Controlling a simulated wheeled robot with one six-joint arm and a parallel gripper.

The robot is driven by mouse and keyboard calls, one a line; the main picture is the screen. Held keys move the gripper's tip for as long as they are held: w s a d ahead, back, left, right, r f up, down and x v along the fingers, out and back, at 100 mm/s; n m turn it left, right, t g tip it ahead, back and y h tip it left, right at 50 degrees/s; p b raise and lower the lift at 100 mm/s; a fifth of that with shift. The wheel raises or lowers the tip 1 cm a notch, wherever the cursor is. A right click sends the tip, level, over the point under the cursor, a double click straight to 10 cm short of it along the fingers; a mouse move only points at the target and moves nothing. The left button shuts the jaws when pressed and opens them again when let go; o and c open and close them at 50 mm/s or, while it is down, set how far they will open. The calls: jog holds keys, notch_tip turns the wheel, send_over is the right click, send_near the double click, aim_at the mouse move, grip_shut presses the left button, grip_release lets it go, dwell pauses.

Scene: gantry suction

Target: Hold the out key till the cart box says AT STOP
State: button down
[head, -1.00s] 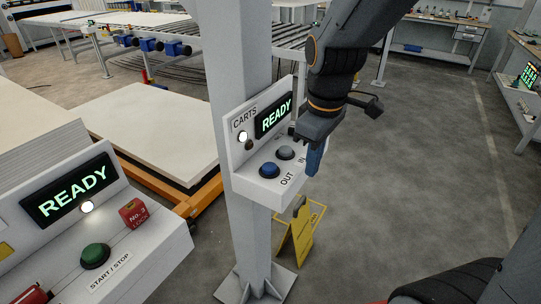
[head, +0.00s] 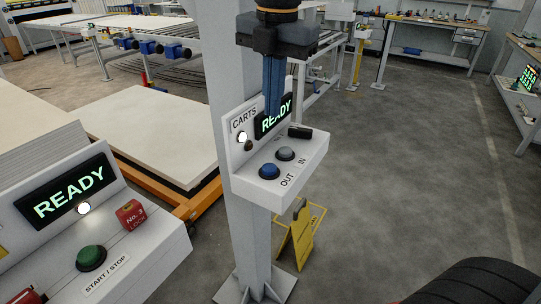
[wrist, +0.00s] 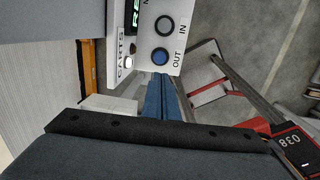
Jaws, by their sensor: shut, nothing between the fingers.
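The CARTS box (head: 300,172) is fixed to a grey post. It has a blue OUT key (head: 269,171) and a grey IN key (head: 285,154). Its display (head: 284,112) glows green and reads READY, partly covered by my fingers; a white lamp (head: 242,137) is lit beside it. My gripper (head: 273,112) is shut and empty, pointing down above the keys, apart from them in the picture. In the wrist view the blue fingers (wrist: 158,90) show just below the OUT key (wrist: 161,56), with the IN key (wrist: 164,25) beyond it.
At left a second panel has its own READY display (head: 69,194), a green START/STOP key (head: 91,257) and a red lock block (head: 131,214). A yellow floor sign (head: 301,240) stands behind the post (head: 254,250).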

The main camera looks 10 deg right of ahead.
aim_at(270, 167)
jog(key=shift+f, duration=0.1)
jog(key=f+p, duration=0.1)
jog(key=f, duration=0.3)
jog(key=f+p, duration=0.1)
jog(key=f, duration=0.4)
jog(key=w+f+p, duration=0.1)
jog(key=f, duration=0.4)
jog(key=shift+a, duration=0.15)
